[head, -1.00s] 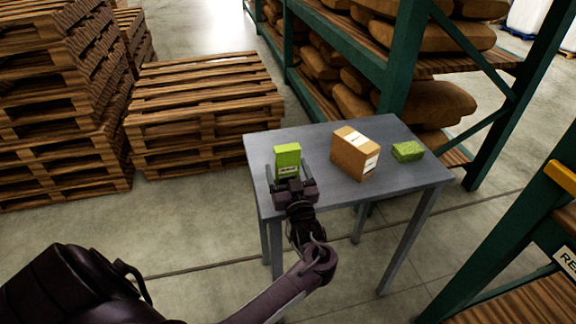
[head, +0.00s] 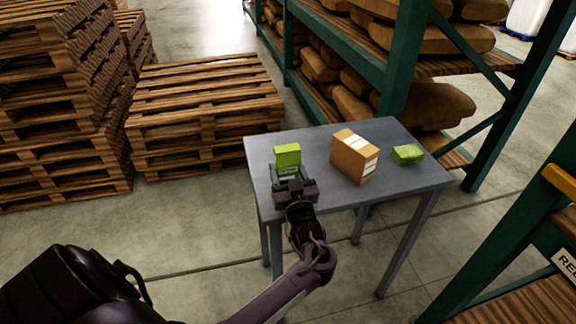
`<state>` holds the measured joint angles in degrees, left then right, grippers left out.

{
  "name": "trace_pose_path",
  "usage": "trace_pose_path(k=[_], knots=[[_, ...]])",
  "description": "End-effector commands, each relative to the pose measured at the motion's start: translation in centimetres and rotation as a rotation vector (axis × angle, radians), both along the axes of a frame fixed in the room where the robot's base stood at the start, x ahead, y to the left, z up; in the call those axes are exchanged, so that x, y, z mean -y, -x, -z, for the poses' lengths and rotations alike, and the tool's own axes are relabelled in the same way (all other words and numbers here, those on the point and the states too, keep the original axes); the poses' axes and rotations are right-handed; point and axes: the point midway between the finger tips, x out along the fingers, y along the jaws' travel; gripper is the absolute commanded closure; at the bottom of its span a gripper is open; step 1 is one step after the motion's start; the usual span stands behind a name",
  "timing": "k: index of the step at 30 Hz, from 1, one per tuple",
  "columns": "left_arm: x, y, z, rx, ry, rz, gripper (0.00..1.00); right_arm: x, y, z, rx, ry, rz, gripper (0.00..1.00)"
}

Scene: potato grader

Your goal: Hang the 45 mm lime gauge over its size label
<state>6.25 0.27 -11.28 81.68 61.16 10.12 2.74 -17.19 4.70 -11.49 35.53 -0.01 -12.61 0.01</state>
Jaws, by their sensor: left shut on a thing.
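A lime-green boxy thing (head: 287,155) stands near the left end of the grey table, with a pale printed strip low on its near face. I cannot read a size on it or tell whether it is the 45 mm gauge. My left gripper (head: 287,176) is shut on its lower part from the near side, and the fingers partly hide it. It appears to be at the tabletop; I cannot tell whether it touches. My right gripper is out of view. I see no size label that I can make out.
A cardboard box (head: 352,158) stands mid-table, and a smaller green block (head: 407,154) lies to its right on the table (head: 310,197). Pallets (head: 205,110) stand behind left. A green rack with sacks (head: 398,65) is behind; another rack with a sign (head: 566,262) is at right.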

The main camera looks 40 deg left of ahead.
Motion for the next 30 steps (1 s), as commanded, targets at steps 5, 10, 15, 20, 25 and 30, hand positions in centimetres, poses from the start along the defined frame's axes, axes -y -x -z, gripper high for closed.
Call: trace_pose_path(k=[5, 10, 15, 20, 25, 30], knots=[[0.0, 0.0, -1.2, 0.002, 0.0, -0.001, 0.62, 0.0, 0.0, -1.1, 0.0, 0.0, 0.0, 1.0], [0.0, 0.0, -2.1, 0.002, 0.0, -0.001, 0.62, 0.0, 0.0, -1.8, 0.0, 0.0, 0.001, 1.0], [0.0, 0.0, -2.9, 0.002, 0.0, -0.001, 0.62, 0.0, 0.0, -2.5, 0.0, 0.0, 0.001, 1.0], [0.0, 0.0, -3.7, 0.001, -0.001, 0.0, 0.62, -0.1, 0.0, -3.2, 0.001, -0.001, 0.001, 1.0], [0.0, 0.0, -4.2, 0.0, 0.0, 0.0, 0.62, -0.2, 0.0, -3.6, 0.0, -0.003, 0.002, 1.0], [0.7, 0.6, -4.1, -0.001, 0.001, 0.001, 0.62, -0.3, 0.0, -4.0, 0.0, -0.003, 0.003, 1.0]])
